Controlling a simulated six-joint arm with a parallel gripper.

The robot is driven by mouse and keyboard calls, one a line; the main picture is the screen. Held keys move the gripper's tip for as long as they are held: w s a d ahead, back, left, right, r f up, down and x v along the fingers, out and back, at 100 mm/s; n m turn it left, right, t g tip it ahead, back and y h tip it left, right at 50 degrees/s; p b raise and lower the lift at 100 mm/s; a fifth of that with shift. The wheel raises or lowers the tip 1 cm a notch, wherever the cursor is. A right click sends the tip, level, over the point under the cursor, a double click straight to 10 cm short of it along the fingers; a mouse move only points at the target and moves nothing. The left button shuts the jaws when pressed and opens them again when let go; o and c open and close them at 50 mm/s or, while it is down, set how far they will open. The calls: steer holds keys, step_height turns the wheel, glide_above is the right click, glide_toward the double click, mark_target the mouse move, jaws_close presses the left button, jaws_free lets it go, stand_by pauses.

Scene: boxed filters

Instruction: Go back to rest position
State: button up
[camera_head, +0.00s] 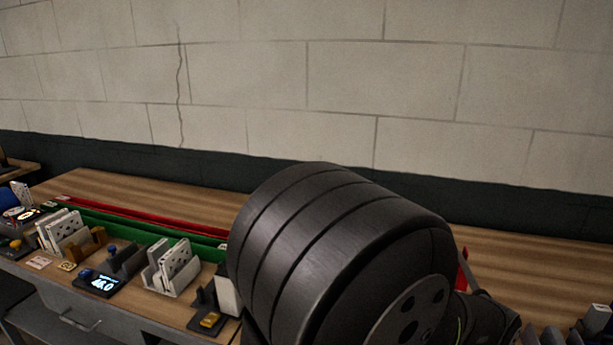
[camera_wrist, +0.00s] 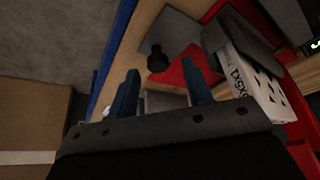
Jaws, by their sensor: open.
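My gripper (camera_wrist: 162,88) shows in the wrist view with its two blue fingers apart and nothing held between them. Beyond the fingers are a grey plate (camera_wrist: 170,35) with a dark knob (camera_wrist: 157,60) and a red surface (camera_wrist: 188,70). A white box with black dots and printed lettering (camera_wrist: 250,75) lies to the right of the fingers, apart from them. In the head view my black arm link fills the lower middle, and my gripper cannot be made out there.
White dotted boxes stand in holders (camera_head: 175,265) (camera_head: 65,230) on the wooden bench (camera_head: 130,185), by a lit display (camera_head: 98,283). Green (camera_head: 150,228) and red (camera_head: 140,211) strips run behind. A block wall (camera_head: 280,70) stands at the back. A cardboard-coloured box (camera_wrist: 35,115) is left in the wrist view.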

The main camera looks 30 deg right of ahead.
steer(key=shift+s+d+f, duration=0.2)
steer(key=shift+d+f, duration=0.2)
steer(key=shift+f, duration=0.05)
steer(key=shift+s+d+f, duration=0.2)
steer(key=shift+d+f, duration=0.2)
steer(key=shift+f, duration=0.05)
steer(key=shift+s+d+r, duration=0.25)
steer(key=shift+s+d, duration=0.15)
steer(key=shift+s, duration=0.05)
steer(key=shift+s+d+r, duration=0.2)
steer(key=shift+s+d, duration=0.2)
steer(key=shift+s, duration=0.05)
steer(key=a+r+y, duration=0.1)
steer(key=a+r, duration=0.2)
steer(key=r, duration=1.3)
steer(key=shift+a+y, duration=0.3)
steer(key=shift+a, duration=0.1)
